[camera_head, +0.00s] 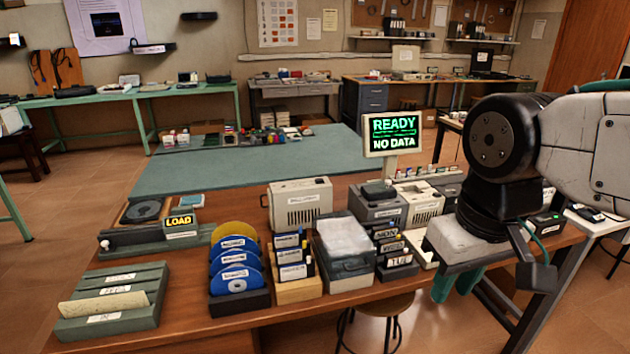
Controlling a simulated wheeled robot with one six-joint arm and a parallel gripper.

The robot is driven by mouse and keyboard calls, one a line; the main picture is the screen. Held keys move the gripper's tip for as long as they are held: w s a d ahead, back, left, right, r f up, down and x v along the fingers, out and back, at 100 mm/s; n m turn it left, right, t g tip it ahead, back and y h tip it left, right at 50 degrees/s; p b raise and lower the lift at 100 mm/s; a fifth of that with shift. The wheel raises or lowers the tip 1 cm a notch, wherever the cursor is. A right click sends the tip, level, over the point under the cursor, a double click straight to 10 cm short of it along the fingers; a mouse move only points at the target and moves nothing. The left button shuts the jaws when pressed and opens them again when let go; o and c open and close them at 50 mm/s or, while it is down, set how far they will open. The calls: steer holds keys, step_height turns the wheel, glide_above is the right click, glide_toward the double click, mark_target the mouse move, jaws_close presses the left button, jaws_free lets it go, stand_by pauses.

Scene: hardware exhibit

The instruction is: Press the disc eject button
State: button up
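A low green-grey disc unit (150,240) stands at the left of the wooden table, with a dark round disc well (142,211) on top. A yellow-lettered LOAD sign (181,224) stands at its right end. A small pale round knob (105,245) shows at its left front end; no label tells whether it is the eject button. My gripper (456,284) hangs at the table's right front edge, far right of the disc unit and touching nothing visible. Two teal finger-like parts point down; their gap is too unclear to judge.
A rack of blue discs and one yellow disc (236,262), cartridge stacks (291,258) and grey drives (343,250) crowd the table between my gripper and the disc unit. A slotted green box (112,298) stands front left. A READY / NO DATA screen (394,134) rises behind.

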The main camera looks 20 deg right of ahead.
jaws_close()
stand_by(1.5)
